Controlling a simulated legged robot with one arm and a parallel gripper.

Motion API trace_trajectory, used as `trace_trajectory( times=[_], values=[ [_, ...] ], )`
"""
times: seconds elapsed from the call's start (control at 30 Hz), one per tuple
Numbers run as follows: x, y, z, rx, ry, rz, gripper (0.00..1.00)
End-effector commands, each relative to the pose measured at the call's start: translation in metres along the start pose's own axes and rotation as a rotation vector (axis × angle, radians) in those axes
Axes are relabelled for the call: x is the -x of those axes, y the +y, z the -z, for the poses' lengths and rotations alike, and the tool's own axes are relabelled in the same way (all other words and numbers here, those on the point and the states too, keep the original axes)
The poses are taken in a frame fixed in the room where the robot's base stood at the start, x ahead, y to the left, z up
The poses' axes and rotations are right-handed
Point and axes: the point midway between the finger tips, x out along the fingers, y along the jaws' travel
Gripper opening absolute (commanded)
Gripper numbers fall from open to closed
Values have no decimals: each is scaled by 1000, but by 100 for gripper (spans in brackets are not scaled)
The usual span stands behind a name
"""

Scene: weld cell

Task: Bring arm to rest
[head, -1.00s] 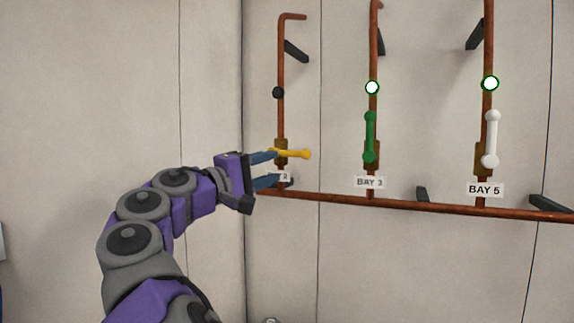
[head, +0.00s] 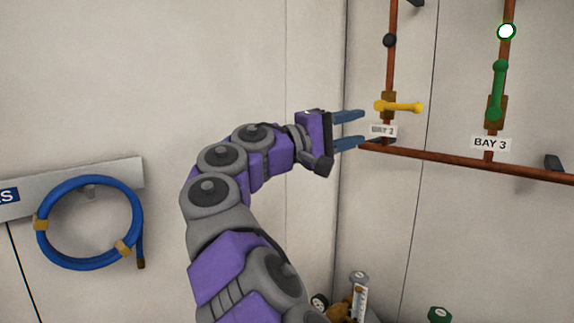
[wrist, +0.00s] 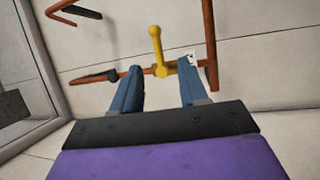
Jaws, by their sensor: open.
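My gripper (head: 350,130) is open and empty, its two blue fingers apart, just left of the leftmost pipe in the head view. The yellow valve handle (head: 403,107) on that pipe points to the right, across the pipe. In the wrist view my gripper (wrist: 158,88) also shows open, with the yellow handle (wrist: 157,48) beyond and between the fingertips, and I see no contact. My arm is raised and bent, reaching toward the wall.
A green handle (head: 498,90) stands along the pipe above the BAY 3 label (head: 491,143), under a lit indicator (head: 506,31). A copper pipe (head: 450,162) runs along the wall. A coiled blue hose (head: 90,262) hangs at left. Gauge and bottle-like items (head: 358,290) stand low near the corner.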

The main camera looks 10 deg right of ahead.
Motion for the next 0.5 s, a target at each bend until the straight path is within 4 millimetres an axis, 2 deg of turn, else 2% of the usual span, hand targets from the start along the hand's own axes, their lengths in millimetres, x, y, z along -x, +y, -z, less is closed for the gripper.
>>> trace_trajectory(
  times=[0.17, 0.33, 0.47, 0.5],
  values=[
    [-19, -28, -32, 5, -52, 86, 43],
    [-45, -90, -93, -6, -136, 275, 43],
    [-50, -148, -139, -27, -186, 443, 43],
    [-50, -168, -153, -33, -201, 500, 43]
  ],
)
